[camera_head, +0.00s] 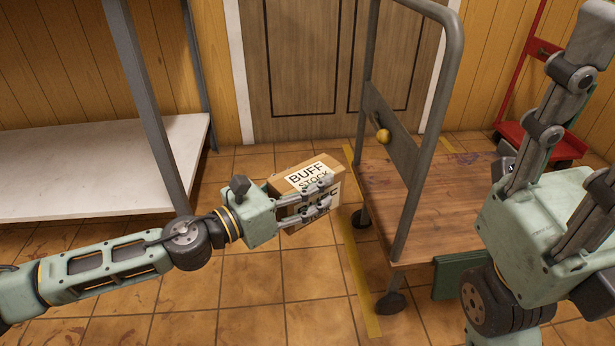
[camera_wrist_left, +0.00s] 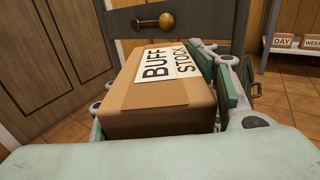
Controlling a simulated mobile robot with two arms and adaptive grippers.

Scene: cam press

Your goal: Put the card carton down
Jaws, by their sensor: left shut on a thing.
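The card carton (camera_head: 307,177) is a brown box with a white "BUFF STOCK" label on its top and another on its side. My left gripper (camera_head: 322,196) is shut on it, with fingers along its sides. The carton appears over the tiled floor, just left of the cart; its height above the floor is hard to tell. In the left wrist view the carton (camera_wrist_left: 158,100) fills the middle, label up, between the fingers. My right gripper (camera_head: 560,190) is close at the right edge, its fingertips partly out of frame.
A cart with a wooden deck (camera_head: 440,205) and grey push frame stands right of the carton; its crossplate carries a brass knob (camera_head: 384,136). A white shelf (camera_head: 100,165) is at left. A yellow floor strip (camera_head: 360,275) runs beside the cart. A door (camera_head: 300,70) is behind.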

